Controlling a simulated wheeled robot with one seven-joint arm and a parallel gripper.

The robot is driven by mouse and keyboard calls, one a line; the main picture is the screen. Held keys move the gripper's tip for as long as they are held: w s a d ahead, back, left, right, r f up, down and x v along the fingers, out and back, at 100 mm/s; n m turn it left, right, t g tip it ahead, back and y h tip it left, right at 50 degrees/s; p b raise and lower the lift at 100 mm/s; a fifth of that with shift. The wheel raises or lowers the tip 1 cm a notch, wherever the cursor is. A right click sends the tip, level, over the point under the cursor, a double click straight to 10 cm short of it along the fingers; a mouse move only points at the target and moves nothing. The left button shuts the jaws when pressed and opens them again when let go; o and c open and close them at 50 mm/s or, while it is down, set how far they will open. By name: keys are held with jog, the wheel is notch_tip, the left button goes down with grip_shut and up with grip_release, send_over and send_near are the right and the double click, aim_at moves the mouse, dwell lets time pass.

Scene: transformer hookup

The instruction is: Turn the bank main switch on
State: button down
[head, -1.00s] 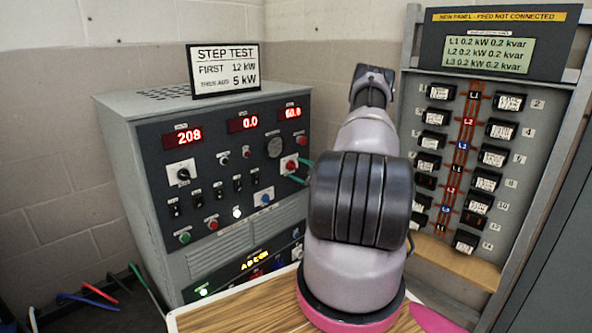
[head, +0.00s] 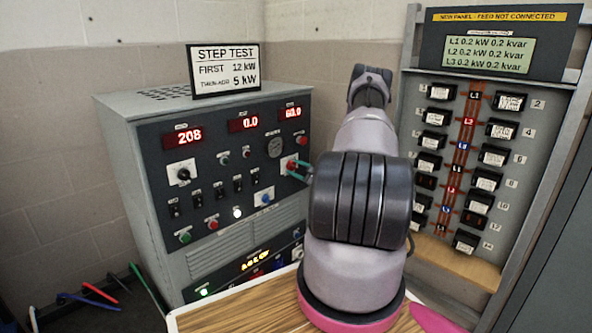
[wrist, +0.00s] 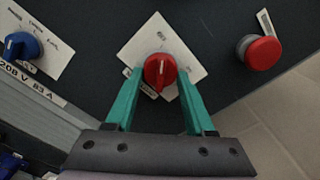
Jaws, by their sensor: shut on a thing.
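The red rotary switch knob (wrist: 160,71) sits on a white square plate (wrist: 186,46) on the dark load bank panel. A pale mark on the knob points roughly up in the wrist view. In the head view the knob (head: 290,165) is small at the panel's right side. My gripper (wrist: 160,76) has its green fingers on either side of the knob and is shut on it. The plate's lettering is too small to read.
A red push button (wrist: 263,52) is right of the switch in the wrist view, and a blue knob (wrist: 21,46) is to the left. The load bank cabinet (head: 120,140) shows lit readouts. A breaker panel (head: 540,140) stands to the right. A wooden tabletop (head: 240,312) lies in front.

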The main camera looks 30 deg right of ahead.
jog(key=m, duration=0.4)
jog(key=shift+s+a+f+m, duration=0.1)
jog(key=shift+m, duration=0.3)
jog(key=m, duration=0.4)
jog(key=shift+a, duration=0.1)
jog(key=m, duration=0.5)
jog(key=shift+a, duration=0.1)
jog(key=shift+s+m, duration=0.1)
jog(key=shift+m, duration=1.7)
jog(key=shift+c, duration=1.3)
grip_release()
